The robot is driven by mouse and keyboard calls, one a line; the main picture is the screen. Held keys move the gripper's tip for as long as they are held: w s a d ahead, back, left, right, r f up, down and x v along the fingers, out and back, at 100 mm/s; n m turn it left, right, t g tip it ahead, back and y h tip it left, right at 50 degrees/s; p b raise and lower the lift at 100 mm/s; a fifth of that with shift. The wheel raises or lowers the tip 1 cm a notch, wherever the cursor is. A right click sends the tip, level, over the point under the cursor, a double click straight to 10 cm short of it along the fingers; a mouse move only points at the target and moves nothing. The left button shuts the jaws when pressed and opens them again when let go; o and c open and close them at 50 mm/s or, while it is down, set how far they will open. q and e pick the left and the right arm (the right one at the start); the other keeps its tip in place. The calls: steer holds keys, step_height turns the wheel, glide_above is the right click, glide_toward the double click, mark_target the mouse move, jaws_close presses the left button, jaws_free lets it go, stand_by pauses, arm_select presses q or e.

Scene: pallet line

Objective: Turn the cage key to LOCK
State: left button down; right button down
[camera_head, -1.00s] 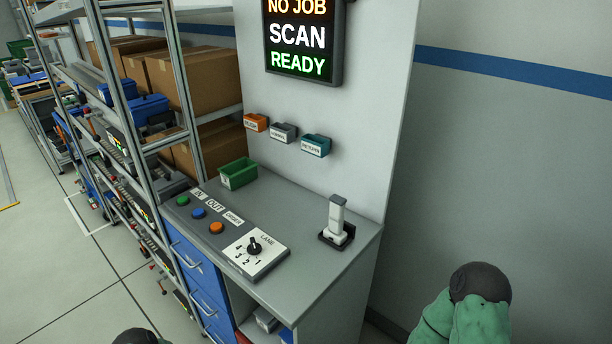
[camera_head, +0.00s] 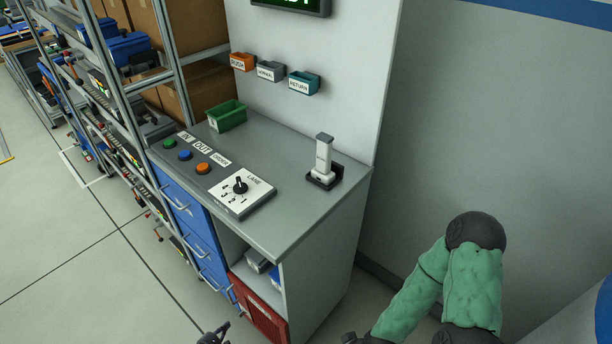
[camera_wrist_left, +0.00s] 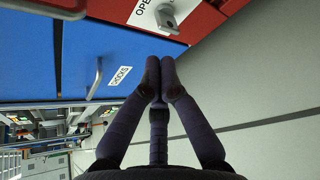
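The cage is the red door (camera_head: 258,312) low in the counter's front, partly cut off in the head view. In the left wrist view, the red cage front (camera_wrist_left: 205,18) carries a grey metal key or lock piece (camera_wrist_left: 170,18) beside a white label that reads "OPE", cut by the frame edge. The LOCK mark is not visible. My left gripper (camera_wrist_left: 161,72) is shut and empty, its fingertips together below the key in the picture and apparently apart from it. It also shows at the bottom edge of the head view (camera_head: 214,335).
Blue drawers (camera_head: 190,215) with protruding handles lie left of the cage; one handle (camera_wrist_left: 93,78) is close to my left gripper. The counter (camera_head: 285,222) overhangs above, with a lane dial (camera_head: 240,187) and scanner (camera_head: 323,162). Floor to the left is clear.

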mark_target(248, 313)
arm_select(q)
steer(key=shift+w+d, duration=2)
steer(key=shift+w, duration=0.3)
steer(key=shift+s+d+f, duration=0.25)
steer(key=shift+s+d, duration=0.2)
steer(key=shift+d, duration=0.05)
steer(key=shift+s+d+f, duration=0.2)
steer(key=shift+d+f, duration=0.05)
steer(key=shift+s+d+f, duration=0.1)
steer(key=shift+f, duration=0.1)
steer(key=shift+s+d+r+p, duration=0.2)
steer(key=shift+r+p, duration=0.15)
steer(key=shift+s+a, duration=0.95)
steer(key=shift+s, duration=0.2)
steer(key=shift+s+a, duration=0.95)
steer(key=shift+s, duration=0.2)
